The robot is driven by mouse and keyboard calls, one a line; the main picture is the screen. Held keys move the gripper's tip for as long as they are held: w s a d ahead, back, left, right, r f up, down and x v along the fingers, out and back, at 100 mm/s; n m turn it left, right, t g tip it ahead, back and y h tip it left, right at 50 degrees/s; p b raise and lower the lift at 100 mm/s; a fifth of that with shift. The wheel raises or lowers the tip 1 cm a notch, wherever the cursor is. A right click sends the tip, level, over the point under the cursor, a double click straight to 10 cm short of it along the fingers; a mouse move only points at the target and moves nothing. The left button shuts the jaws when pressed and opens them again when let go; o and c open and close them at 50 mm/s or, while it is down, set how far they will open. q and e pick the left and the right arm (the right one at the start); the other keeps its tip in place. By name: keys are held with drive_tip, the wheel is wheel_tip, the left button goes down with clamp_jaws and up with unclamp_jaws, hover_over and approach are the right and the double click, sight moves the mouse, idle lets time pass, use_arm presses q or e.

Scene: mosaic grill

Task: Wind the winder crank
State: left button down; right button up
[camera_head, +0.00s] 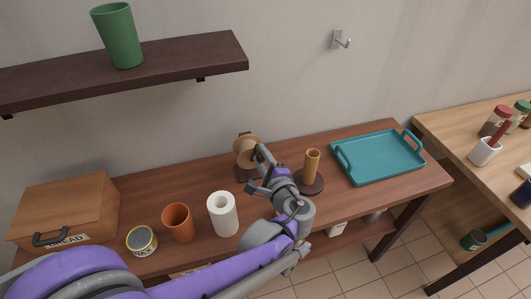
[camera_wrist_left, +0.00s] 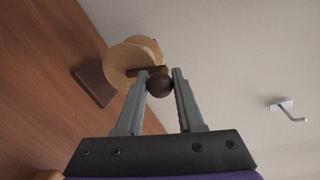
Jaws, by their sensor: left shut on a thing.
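The winder has a tan spool (camera_head: 243,147) on a dark base at the back of the brown table. The spool also shows in the left wrist view (camera_wrist_left: 128,60), with its dark base (camera_wrist_left: 94,83) to the left. A dark round crank knob (camera_wrist_left: 160,85) sits at the end of the crank, in front of the spool. My left gripper (camera_wrist_left: 161,76) is shut on this knob, one finger on each side. In the head view my left gripper (camera_head: 257,153) is at the spool's right side, and the arm partly hides the winder. My right gripper does not show.
A white roll (camera_head: 222,216), an orange cup (camera_head: 178,222), a can (camera_head: 142,241) and a bread box (camera_head: 66,207) stand left. A holder with an upright brown cylinder (camera_head: 311,167) and a teal tray (camera_head: 378,158) are right. A dark shelf (camera_head: 180,65) hangs above.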

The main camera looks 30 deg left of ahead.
use_arm(q)
drive_tip(key=shift+s+a+r+n+p, duration=0.1)
drive_tip(key=shift+s+a+n+p, duration=0.2)
drive_tip(key=shift+n, duration=0.35)
drive_tip(key=shift+s+a+r+n+p, duration=0.1)
drive_tip(key=shift+s+a+n+p, duration=0.15)
drive_tip(key=shift+n, duration=0.4)
drive_tip(key=shift+s+f, duration=0.1)
drive_tip(key=c, duration=0.5)
unclamp_jaws()
drive_tip(key=v, duration=1.1)
drive_tip(key=shift+s+a+p, duration=0.15)
drive_tip(key=shift+a+p, duration=0.05)
drive_tip(key=shift+p, duration=0.2)
